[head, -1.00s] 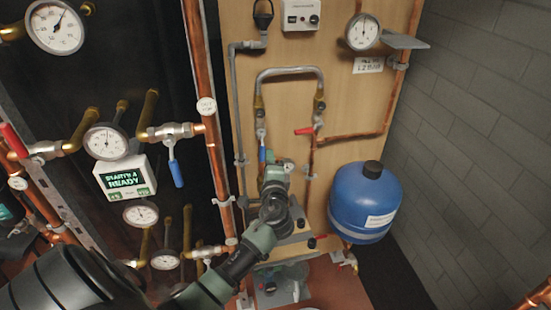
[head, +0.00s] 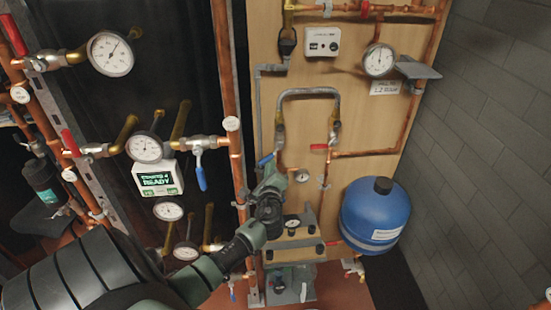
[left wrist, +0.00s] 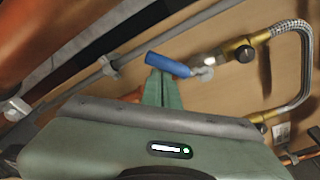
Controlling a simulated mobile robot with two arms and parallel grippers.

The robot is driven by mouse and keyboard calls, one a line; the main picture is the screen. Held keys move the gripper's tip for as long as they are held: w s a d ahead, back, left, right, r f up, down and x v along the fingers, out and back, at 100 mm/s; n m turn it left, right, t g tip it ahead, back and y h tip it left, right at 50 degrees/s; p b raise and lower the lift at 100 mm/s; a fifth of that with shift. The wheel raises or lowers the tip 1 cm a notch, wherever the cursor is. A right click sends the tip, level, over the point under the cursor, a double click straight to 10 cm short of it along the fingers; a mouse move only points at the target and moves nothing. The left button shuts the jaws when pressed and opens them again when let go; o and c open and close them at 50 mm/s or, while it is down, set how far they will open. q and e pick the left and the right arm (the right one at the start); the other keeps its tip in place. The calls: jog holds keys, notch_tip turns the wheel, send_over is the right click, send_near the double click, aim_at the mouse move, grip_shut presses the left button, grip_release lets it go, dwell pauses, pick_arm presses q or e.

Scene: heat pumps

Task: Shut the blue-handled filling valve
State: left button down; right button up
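The filling valve (head: 280,141) sits at the lower left end of a looped grey hose (head: 308,92) on the wooden panel. Its blue handle (head: 265,160) points left, tilted across the pipe. In the left wrist view the blue handle (left wrist: 167,64) reaches from the valve body (left wrist: 207,62) to the upper left. My left gripper (head: 273,177) is just below the handle in the head view. In the left wrist view its green fingers (left wrist: 158,88) look pressed together, their tips right at the handle, seemingly against its side, not around it. My right gripper is not in view.
A red-handled valve (head: 333,135) is at the hose's right end. Another blue-handled valve (head: 200,172) hangs on the left pipework beside a lit display (head: 158,178). A blue tank (head: 376,217) stands at right. A copper pipe (head: 232,124) runs close left of the panel.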

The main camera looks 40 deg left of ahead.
pick_arm(q)
jog(key=shift+s+a+r+p, duration=0.3)
jog(key=shift+s+a+r, duration=0.2)
jog(key=shift+r, duration=0.15)
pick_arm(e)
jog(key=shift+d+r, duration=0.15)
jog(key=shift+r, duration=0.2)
pick_arm(q)
jog(key=shift+a, duration=0.1)
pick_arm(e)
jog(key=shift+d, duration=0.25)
